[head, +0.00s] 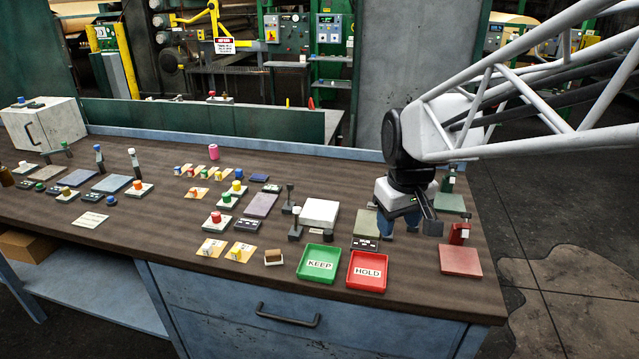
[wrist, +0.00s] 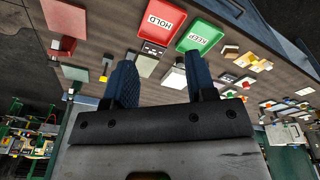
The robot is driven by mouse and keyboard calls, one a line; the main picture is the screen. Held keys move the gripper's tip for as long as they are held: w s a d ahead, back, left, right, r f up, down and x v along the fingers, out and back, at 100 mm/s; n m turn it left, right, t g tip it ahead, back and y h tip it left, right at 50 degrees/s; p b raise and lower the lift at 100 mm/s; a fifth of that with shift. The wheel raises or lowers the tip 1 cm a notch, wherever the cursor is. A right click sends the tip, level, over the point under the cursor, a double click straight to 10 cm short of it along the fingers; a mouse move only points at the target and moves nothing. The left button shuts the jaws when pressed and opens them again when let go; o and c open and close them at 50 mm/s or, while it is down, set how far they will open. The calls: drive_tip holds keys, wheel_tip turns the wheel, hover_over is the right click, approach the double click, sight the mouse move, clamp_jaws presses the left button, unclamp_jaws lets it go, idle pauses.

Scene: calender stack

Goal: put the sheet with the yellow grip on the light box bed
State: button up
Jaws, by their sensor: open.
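Two small tan sheets lie at the front centre of the bench in the head view. The right one (head: 240,252) carries a raised yellowish-and-white grip; the left one (head: 211,248) looks similar. Smaller tan sheets with coloured grips (head: 197,193) lie farther back, too small to tell apart surely. A white flat-topped block (head: 320,213), which looks like the light box, stands right of centre with a bare top. It also shows in the wrist view (wrist: 175,78), between my fingers. My gripper (head: 398,224) is open and empty above the bench, right of the block.
A green KEEP tray (head: 318,263) and a red HOLD tray (head: 367,271) stand at the front edge. Lever posts (head: 295,224) rise left of the white block. Knobbed bases (head: 217,223) and flat plates crowd the left. A reddish plate (head: 460,262) lies at the right.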

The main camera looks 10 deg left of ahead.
drive_tip(key=w+a+f+n, duration=0.3)
drive_tip(key=w+a, duration=0.3)
drive_tip(key=a, duration=0.4)
drive_tip(key=n+g, duration=0.2)
drive_tip(key=n, duration=0.5)
hover_over(235, 250)
wheel_tip(235, 250, down, 14)
drive_tip(key=shift+d+f, duration=0.1)
drive_tip(key=shift+f, duration=1.25)
drive_tip(key=shift+f, duration=0.1)
drive_tip(key=shift+f, duration=2.5)
drive_tip(key=shift+c, duration=0.5)
